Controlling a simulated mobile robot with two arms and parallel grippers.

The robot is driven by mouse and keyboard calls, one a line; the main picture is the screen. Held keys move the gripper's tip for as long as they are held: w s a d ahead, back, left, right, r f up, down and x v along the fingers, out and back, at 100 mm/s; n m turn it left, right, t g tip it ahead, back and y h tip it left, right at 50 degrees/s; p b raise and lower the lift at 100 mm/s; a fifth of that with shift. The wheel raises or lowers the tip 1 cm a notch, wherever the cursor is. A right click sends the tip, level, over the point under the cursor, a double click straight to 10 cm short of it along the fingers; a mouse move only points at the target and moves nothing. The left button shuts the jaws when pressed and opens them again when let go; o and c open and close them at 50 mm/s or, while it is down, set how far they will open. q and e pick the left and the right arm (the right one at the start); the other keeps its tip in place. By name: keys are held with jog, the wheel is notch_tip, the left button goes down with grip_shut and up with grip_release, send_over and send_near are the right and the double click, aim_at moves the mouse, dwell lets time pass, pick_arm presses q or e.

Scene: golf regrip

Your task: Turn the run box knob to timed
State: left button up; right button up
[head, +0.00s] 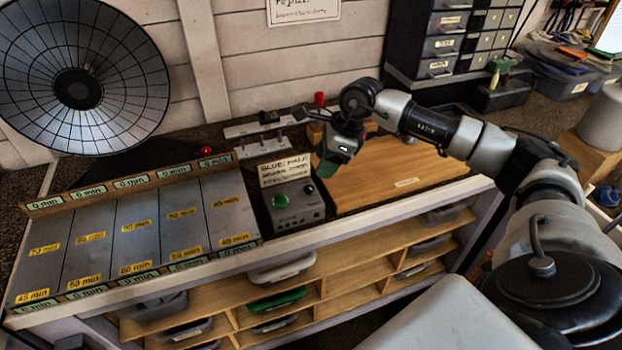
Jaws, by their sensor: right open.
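The run box (296,212) is a small grey box on the bench, left of the wooden board. A large green button (281,201) is on the left of its top face. A small dark knob (308,189) is on the right of it; its pointer and marks are too small to read. My right gripper (314,134) is open and empty, above and behind the box near the board's back left corner. It is apart from the knob. My left gripper is not in view.
A label card (285,170) stands behind the box. A grey bracket (255,130) and a red-topped peg (319,99) are close to my right gripper. Grey panels (139,228) with minute labels fill the left. The wooden board (405,170) is mostly clear.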

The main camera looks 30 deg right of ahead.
aim_at(309, 187)
jog(key=p+x, duration=0.2)
jog(key=x, duration=0.5)
jog(key=shift+w+a+f, duration=0.15)
jog(key=shift+f, duration=0.2)
jog(key=shift+c, duration=0.4)
jog(key=c, duration=0.8)
jog(key=shift+f+m+t+h+b, duration=0.1)
jog(key=shift+m+t+h+b, duration=0.35)
jog(key=shift+m, duration=0.75)
jog(key=shift+c, duration=0.2)
jog(key=shift+a+m+t+h+b, duration=0.1)
jog(key=shift+m+t+h+b, duration=0.15)
jog(key=shift+m+b, duration=0.7)
jog(key=shift+m+p, duration=0.35)
jog(key=o, duration=0.9)
